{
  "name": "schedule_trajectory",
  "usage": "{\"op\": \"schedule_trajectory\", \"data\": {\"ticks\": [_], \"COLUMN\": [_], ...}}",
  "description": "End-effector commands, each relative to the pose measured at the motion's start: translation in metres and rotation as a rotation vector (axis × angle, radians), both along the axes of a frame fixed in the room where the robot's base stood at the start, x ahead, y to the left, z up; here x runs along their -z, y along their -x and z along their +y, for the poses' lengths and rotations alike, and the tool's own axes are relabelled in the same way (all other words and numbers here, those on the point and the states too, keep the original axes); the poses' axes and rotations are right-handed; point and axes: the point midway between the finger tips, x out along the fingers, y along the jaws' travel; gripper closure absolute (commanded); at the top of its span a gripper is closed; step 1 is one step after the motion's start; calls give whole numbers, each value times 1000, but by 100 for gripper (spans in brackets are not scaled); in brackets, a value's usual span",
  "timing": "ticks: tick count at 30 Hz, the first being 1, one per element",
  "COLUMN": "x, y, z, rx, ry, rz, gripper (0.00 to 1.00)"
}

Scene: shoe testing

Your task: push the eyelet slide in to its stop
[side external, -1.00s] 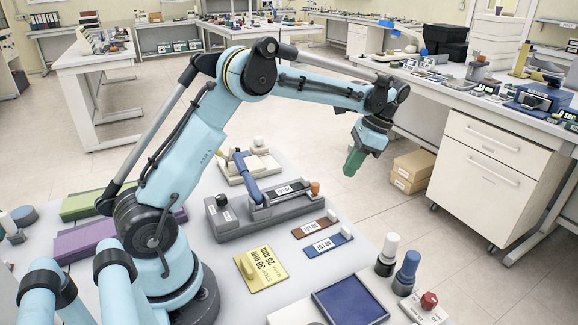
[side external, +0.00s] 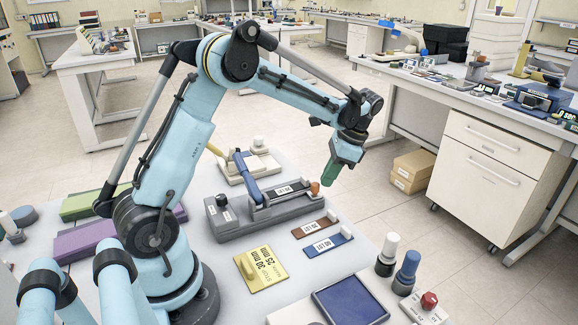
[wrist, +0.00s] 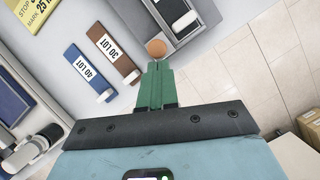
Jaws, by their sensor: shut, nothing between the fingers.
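A grey fixture (side external: 228,228) holds a dark slide with a white label (side external: 290,188). A round orange-brown knob (side external: 315,187) sits at the slide's right end, and it also shows in the wrist view (wrist: 156,47). My gripper (side external: 326,183) has green fingers pointing down, just right of the knob in the side view. In the wrist view its closed fingertips (wrist: 157,63) lie right at the knob's near edge. They are shut with nothing between them. I cannot tell whether they touch the knob.
Brown (side external: 315,226) and blue (side external: 328,245) lot plates and a yellow stop plate (side external: 262,269) lie in front. White (side external: 389,250) and blue (side external: 406,270) bottles stand nearer. The table's right edge is close to my gripper.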

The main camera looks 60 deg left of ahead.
Motion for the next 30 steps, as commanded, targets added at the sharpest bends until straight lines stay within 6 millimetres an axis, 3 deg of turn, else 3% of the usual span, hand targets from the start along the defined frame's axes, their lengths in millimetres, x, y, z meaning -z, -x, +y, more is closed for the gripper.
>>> {"op": "schedule_trajectory", "data": {"ticks": [13,30], "x": [0,0], "y": [60,61], "z": [1,-1], "rx": [-2,1], "ry": [1,2], "rz": [2,0], "gripper": [100,100]}}
